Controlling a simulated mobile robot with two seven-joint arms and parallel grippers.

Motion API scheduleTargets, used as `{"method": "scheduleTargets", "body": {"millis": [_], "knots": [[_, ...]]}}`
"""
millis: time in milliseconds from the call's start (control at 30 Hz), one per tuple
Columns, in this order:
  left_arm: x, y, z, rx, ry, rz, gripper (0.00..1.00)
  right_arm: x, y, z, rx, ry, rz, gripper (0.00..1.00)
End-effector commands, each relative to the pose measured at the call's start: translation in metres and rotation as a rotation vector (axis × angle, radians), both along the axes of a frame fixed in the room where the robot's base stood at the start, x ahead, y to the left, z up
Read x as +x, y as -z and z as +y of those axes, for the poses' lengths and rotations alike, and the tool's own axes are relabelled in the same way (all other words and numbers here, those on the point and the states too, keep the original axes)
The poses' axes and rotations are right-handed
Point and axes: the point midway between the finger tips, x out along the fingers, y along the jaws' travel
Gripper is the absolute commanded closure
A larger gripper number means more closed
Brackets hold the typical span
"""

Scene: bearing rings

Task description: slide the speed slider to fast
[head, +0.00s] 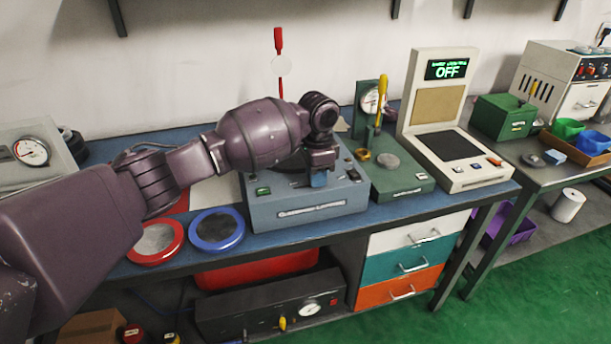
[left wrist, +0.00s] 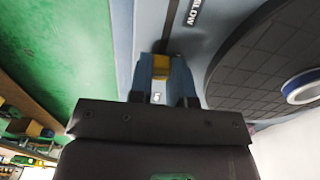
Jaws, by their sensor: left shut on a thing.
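The blue-grey machine (head: 310,213) stands on the bench in the middle of the head view. My left gripper (head: 318,180) points down onto its top, near the front edge. In the left wrist view, the jaws (left wrist: 163,70) are shut on the yellow slider knob (left wrist: 161,66). The knob sits in a dark slot (left wrist: 166,42) that runs on toward the top of the picture. In the head view my gripper hides the knob. My right gripper is not in view.
A dark round plate (left wrist: 265,75) with a blue-and-white ring (left wrist: 303,87) lies beside the slot. Red (head: 155,241) and blue (head: 217,230) round dishes lie left of the machine. A green press (head: 400,180) and a beige unit reading OFF (head: 465,165) stand to the right.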

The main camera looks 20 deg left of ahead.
Motion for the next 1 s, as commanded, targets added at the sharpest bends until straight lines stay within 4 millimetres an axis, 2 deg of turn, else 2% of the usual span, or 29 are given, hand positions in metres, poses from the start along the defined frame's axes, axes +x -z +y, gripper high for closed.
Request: {"method": "scheduleTargets", "body": {"millis": [367,400,567,867,1000], "knots": [[0.003,0.000,-0.006,-0.002,0.002,-0.004,1.00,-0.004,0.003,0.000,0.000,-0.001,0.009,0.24],[0.004,0.000,-0.006,-0.002,0.002,-0.004,0.79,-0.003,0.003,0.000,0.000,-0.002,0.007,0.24],[0.003,0.000,-0.006,-0.002,0.002,-0.003,0.55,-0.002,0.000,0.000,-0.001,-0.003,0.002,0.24],[0.003,-0.001,-0.005,-0.001,0.001,-0.002,0.55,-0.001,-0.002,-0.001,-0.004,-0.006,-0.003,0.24],[0.003,-0.014,-0.005,-0.001,0.001,-0.004,0.55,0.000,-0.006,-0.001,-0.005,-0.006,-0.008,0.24]]}}
